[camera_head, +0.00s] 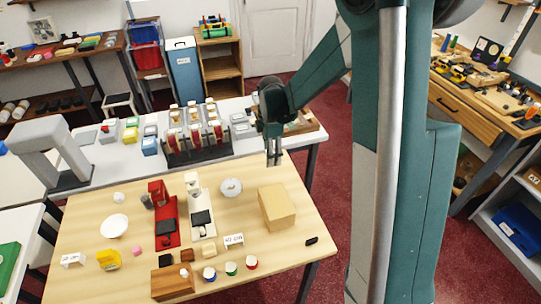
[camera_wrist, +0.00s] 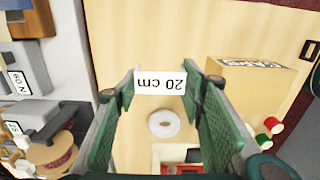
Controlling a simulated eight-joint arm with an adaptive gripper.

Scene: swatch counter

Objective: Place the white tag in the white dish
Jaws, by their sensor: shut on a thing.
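My gripper (camera_head: 273,160) hangs above the back part of the wooden table in the head view. In the wrist view its green fingers (camera_wrist: 160,88) are closed on a white tag (camera_wrist: 161,82) printed "20 cm", which reads upside down. The tag is held above the table; I cannot make it out in the head view. A white dish (camera_head: 114,226), round and bowl-like, stands at the table's left and looks empty. It is well to the left of my gripper and I do not see it in the wrist view.
A white ring-like piece (camera_head: 230,187) lies below my gripper and also shows in the wrist view (camera_wrist: 163,124). A cardboard-coloured box (camera_head: 277,208) stands to the right. Red (camera_head: 164,217) and white (camera_head: 199,209) upright devices stand between my gripper and the dish.

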